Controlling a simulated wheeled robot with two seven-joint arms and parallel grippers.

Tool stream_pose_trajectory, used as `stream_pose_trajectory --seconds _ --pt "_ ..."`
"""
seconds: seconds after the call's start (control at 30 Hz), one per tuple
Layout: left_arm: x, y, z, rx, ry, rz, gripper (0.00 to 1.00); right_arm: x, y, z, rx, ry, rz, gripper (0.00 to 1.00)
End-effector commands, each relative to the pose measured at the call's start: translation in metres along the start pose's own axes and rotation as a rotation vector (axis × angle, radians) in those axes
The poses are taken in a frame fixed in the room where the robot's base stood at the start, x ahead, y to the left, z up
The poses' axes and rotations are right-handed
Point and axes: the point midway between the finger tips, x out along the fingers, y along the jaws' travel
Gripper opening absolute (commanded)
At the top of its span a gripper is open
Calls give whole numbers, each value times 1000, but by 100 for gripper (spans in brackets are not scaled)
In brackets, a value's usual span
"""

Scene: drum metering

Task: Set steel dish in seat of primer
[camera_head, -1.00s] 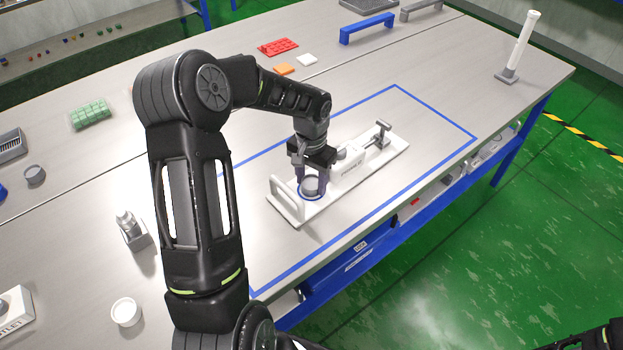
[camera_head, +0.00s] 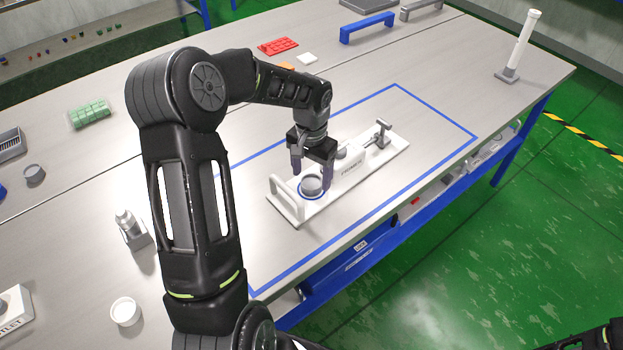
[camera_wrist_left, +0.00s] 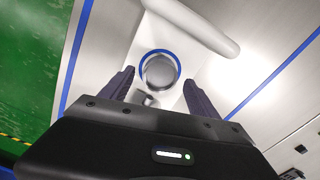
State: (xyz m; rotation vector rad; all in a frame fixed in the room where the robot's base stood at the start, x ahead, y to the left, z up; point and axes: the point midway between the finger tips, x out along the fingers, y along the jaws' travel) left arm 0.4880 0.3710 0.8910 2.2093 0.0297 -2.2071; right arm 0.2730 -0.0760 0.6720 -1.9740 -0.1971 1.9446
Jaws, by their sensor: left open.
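The steel dish (camera_head: 310,186) sits inside the blue ring on the white primer base (camera_head: 290,213), towards its handle end. In the left wrist view the dish (camera_wrist_left: 160,71) lies within the blue ring (camera_wrist_left: 143,58), between the fingers and a little beyond their tips. My left gripper (camera_head: 311,180) is open around the dish, with a finger on either side and a gap to it. In the left wrist view, both fingers (camera_wrist_left: 157,92) stand apart from the dish. Only a dark piece of my right arm shows at the lower right corner; its gripper is out of view.
The primer's upright handle (camera_head: 287,198) stands left of the dish, and its labelled block (camera_head: 350,170) and lever (camera_head: 381,132) stand to the right. A white cup (camera_head: 126,312) and a grey fitting (camera_head: 130,228) stand left of my arm. The blue-outlined table area is otherwise clear.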

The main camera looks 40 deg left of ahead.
Motion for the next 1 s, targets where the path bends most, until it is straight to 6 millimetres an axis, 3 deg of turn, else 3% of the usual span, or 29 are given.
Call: stream_pose_trajectory --seconds 0.3,0.5,1.0 --pt "-66 0 -1 -1 4 -1 70 9 2 -1 -2 3 -3 36" --pt "-93 0 0 0 2 0 70 10 3 -2 -3 4 -4 36" --pt "-98 0 0 0 -1 1 70 10 3 -2 -3 4 -4 36"
